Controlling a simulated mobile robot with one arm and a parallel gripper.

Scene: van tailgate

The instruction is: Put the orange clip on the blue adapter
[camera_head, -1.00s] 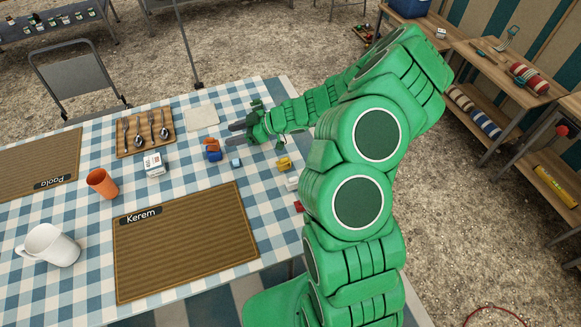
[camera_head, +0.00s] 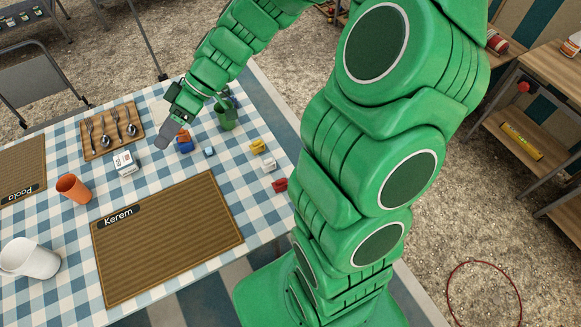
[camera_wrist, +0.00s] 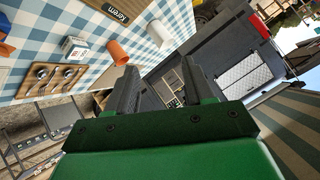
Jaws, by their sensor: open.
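The small orange clip (camera_head: 183,134) and the blue adapter (camera_head: 185,147) are on the checked tablecloth near the table's middle. The orange piece shows right at the blue piece's far edge; I cannot tell whether it rests on it or lies behind it. At the left edge of the wrist view are an orange piece (camera_wrist: 4,22) and a blue piece (camera_wrist: 5,48), cut off by the frame. My gripper (camera_head: 162,141) is above the table, just left of the pair in the head view. In the wrist view its two fingers (camera_wrist: 158,88) are apart with nothing between them.
A green cup (camera_head: 228,117), light blue cube (camera_head: 209,151), yellow piece (camera_head: 257,146), white piece (camera_head: 269,165) and red piece (camera_head: 280,184) lie right of the pair. A white box (camera_head: 125,162), cutlery tray (camera_head: 98,152), orange cup (camera_head: 72,187) and Kerem mat (camera_head: 165,240) are left and nearer.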

